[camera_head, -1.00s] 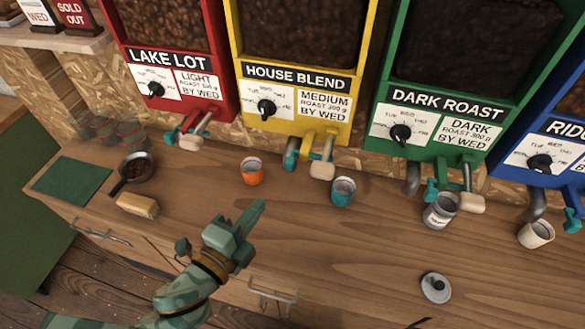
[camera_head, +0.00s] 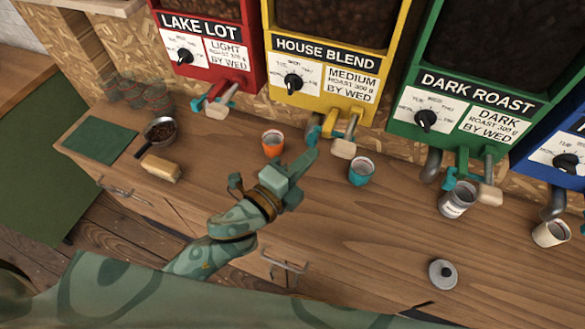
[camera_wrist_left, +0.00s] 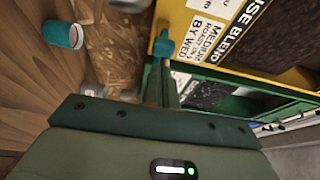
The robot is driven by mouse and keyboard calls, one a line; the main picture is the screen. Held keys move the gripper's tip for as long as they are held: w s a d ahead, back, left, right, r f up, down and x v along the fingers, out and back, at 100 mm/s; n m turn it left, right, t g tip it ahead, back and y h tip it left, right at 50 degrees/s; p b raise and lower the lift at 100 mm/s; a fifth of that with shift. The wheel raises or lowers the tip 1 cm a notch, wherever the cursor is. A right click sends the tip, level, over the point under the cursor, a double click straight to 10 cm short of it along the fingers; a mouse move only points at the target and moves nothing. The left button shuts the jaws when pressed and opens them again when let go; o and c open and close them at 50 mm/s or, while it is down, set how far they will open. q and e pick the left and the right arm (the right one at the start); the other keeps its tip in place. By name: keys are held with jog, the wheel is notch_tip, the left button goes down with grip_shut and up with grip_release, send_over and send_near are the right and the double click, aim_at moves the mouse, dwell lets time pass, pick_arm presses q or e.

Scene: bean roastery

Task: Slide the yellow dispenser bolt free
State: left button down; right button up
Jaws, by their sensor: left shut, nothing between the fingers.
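The yellow dispenser (camera_head: 325,88) is labelled HOUSE BLEND. Below its front are a teal bolt handle (camera_head: 328,124), a yellow-grey outlet and a pale lever paddle (camera_head: 343,149). My left gripper (camera_head: 309,160) is shut and empty, its tips just below and left of the bolt in the head view. Whether they touch it I cannot tell. In the left wrist view a teal handle (camera_wrist_left: 163,45), seemingly the bolt, shows just beyond the fingers (camera_wrist_left: 158,88), with the yellow dispenser (camera_wrist_left: 290,75) to its right. My right gripper is not in view.
A teal cup (camera_head: 361,171) stands right of my gripper and an orange cup (camera_head: 273,143) to its left. A grey tin (camera_head: 457,200) stands under the green dispenser (camera_head: 470,128). The red dispenser (camera_head: 209,67) is at left. The counter's front middle is mostly clear.

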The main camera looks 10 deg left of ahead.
aim_at(333, 135)
pick_arm(q)
jog(key=shift+x, duration=1.55)
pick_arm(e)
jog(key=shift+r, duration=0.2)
pick_arm(q)
jog(key=a, duration=0.2)
jog(key=a+p, duration=0.1)
jog(key=shift+w+a, duration=0.3)
jog(key=shift+a, duration=0.05)
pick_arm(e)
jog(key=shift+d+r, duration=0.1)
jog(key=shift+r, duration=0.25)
pick_arm(q)
jog(key=shift+a, duration=0.2)
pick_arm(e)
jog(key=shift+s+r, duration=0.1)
